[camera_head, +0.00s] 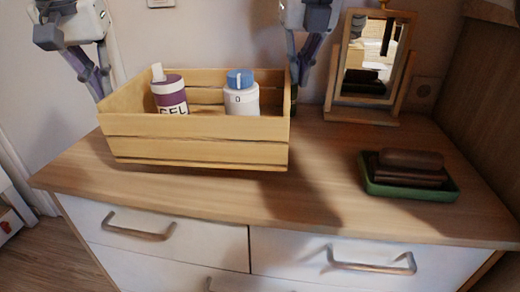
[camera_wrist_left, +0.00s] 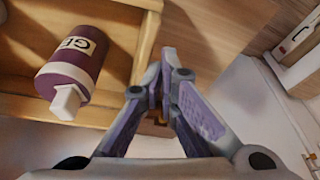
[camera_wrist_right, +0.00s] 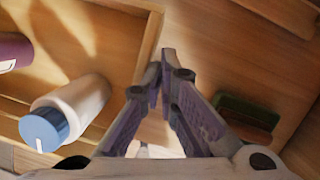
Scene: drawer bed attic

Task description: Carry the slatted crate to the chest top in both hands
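The slatted wooden crate (camera_head: 200,140) is over the left part of the chest top (camera_head: 330,165), nearly level, with a shadow under its front edge. Whether its base touches the top is unclear. Inside stand a purple GEL bottle (camera_head: 170,95) and a white bottle with a blue cap (camera_head: 242,98). My left gripper (camera_head: 99,90) is shut on the crate's left end wall, which shows in the left wrist view (camera_wrist_left: 148,45). My right gripper (camera_head: 296,92) is shut on its right end wall, seen in the right wrist view (camera_wrist_right: 150,45). The fingertips are partly hidden.
A standing mirror (camera_head: 370,70) is at the back right of the chest top. A green tray (camera_head: 412,190) with brown blocks (camera_head: 410,160) sits at the right. The middle front is clear. Drawers with metal handles (camera_head: 372,262) are below; a wooden panel stands at right.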

